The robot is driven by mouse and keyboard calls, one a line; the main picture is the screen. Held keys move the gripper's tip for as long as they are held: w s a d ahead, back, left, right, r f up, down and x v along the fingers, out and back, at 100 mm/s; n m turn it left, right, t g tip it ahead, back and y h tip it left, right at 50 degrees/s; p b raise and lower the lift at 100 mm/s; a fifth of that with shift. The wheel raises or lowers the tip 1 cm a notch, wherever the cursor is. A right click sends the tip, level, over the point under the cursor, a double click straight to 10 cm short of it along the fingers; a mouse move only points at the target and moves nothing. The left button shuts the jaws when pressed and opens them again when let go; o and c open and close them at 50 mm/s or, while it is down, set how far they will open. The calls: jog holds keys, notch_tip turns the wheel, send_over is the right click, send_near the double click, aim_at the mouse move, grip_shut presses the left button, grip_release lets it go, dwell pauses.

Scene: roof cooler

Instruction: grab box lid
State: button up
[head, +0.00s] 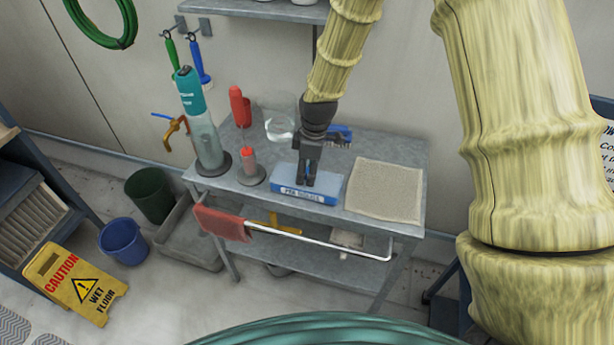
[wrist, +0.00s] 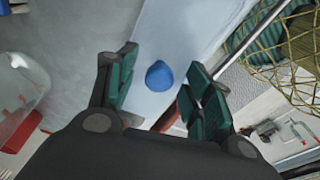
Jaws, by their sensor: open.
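A low blue box (head: 290,192) with a printed label on its front stands near the front edge of the grey metal table (head: 260,177). My gripper (head: 308,178) points down over the box and hides the middle of its top in the head view. In the wrist view, my open gripper (wrist: 160,88) has one green-padded finger on each side of a blue rounded knob (wrist: 159,76). The knob sits on a pale flat top, which looks like the box lid (wrist: 182,38). The fingers look apart from the knob. I cannot tell their exact height over the lid.
A beige mat (head: 384,190) lies right of the box. A red-topped bottle (head: 250,165), a teal-capped cylinder (head: 205,135) and a clear bowl (head: 280,127) stand left and behind. A blue brush (head: 340,133) is behind my gripper. A rail with a red cloth (head: 222,223) runs along the front.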

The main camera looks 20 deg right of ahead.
jog(key=shift+f, duration=0.3)
grip_shut()
jog(key=shift+w+r, duration=0.1)
jog(key=shift+r, duration=0.1)
